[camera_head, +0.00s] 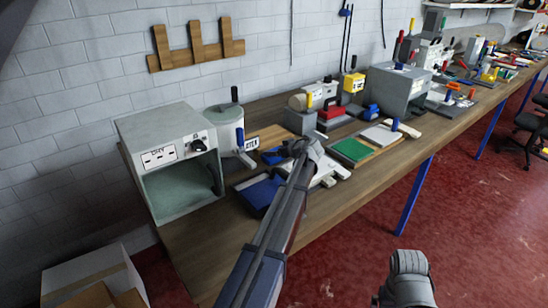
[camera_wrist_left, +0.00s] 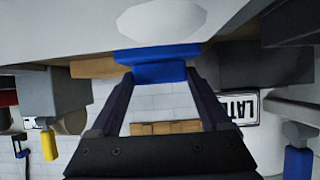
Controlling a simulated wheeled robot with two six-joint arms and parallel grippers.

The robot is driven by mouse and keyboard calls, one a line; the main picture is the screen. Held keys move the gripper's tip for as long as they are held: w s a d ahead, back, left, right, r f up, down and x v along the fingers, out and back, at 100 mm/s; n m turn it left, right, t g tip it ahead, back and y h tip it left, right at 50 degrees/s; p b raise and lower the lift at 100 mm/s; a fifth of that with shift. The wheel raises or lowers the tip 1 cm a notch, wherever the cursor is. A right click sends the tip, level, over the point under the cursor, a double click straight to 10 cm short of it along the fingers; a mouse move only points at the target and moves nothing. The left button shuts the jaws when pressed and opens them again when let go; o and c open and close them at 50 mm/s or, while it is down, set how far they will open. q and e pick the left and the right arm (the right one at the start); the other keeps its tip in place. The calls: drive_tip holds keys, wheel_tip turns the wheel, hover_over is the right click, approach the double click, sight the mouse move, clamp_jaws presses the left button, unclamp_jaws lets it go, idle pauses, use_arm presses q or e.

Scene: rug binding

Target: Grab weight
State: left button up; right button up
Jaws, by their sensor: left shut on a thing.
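My left gripper (camera_head: 312,152) is over the workbench, among the tools near its front edge. In the left wrist view its two dark fingers (camera_wrist_left: 158,78) are closed on the sides of a blue piece (camera_wrist_left: 154,52). The piece sits against a large pale surface with a white rounded patch; I cannot tell whether it is the weight or part of it. In the head view the arm and gripper hide most of what is held. Part of my right arm shows at the lower right, but its gripper does not show.
A grey box-shaped oven (camera_head: 172,128) and a white canister (camera_head: 226,128) stand to the left. A blue pad (camera_head: 259,193) lies beside the gripper, and a green pad (camera_head: 351,150) lies to its right. More machines crowd the bench behind. The bench's front strip (camera_head: 340,205) is clear.

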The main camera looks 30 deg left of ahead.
use_arm(q)
clamp_jaws()
drive_tip(key=shift+r, duration=0.15)
idle(0.5)
wheel_tip(320, 180, up, 18)
drive_tip(key=p, duration=1.8)
